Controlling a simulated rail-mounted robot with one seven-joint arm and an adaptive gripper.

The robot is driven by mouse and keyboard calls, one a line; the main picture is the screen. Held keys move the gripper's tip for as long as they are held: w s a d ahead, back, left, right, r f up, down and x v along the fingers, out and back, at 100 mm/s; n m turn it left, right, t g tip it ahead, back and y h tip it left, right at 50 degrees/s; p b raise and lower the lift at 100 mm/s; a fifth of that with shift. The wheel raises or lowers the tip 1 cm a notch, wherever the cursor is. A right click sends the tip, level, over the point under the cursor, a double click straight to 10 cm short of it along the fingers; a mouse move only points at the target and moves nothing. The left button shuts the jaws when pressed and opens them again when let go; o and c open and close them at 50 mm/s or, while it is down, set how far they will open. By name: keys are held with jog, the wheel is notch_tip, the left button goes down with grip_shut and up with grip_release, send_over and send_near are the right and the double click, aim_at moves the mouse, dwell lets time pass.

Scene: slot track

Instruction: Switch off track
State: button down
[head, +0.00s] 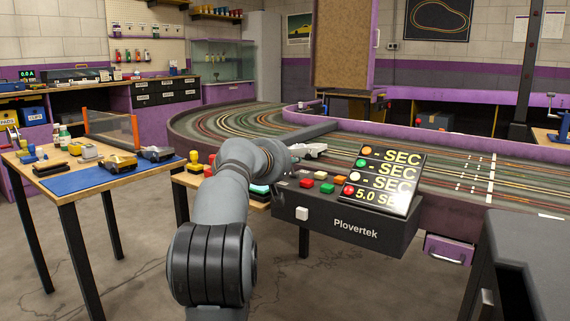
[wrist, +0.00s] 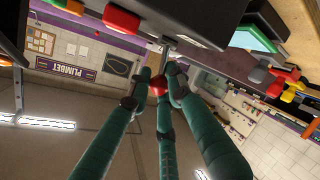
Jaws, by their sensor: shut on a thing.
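The black Plovertek control box (head: 345,232) stands at the near edge of the slot track (head: 370,155). Its top has red, green, orange and white buttons, and one white button sits on its front. Its tilted display (head: 385,182) reads 5.0 SEC beside a red lamp. In the wrist view, a red knob (wrist: 158,84) on a metal stem (wrist: 164,55) joins a dark housing (wrist: 180,18). The green fingers of my gripper (wrist: 158,92) are closed around this knob. In the head view, my arm reaches to the box's left side; fingers and knob are hidden there.
A wooden table (head: 100,180) with toy cars and a blue mat stands at the left. A small table with coloured items (head: 195,181) is just left of the box. A dark cabinet (head: 535,255) stands at the near right. The floor between is clear.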

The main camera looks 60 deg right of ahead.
jog(key=shift+s+r, duration=0.1)
jog(key=shift+r, duration=0.15)
jog(key=c, duration=1.8)
grip_release()
jog(key=shift+o, duration=0.4)
jog(key=shift+f, duration=0.1)
jog(key=shift+o, duration=0.5)
jog(key=v, duration=1.2)
jog(key=shift+f, duration=0.15)
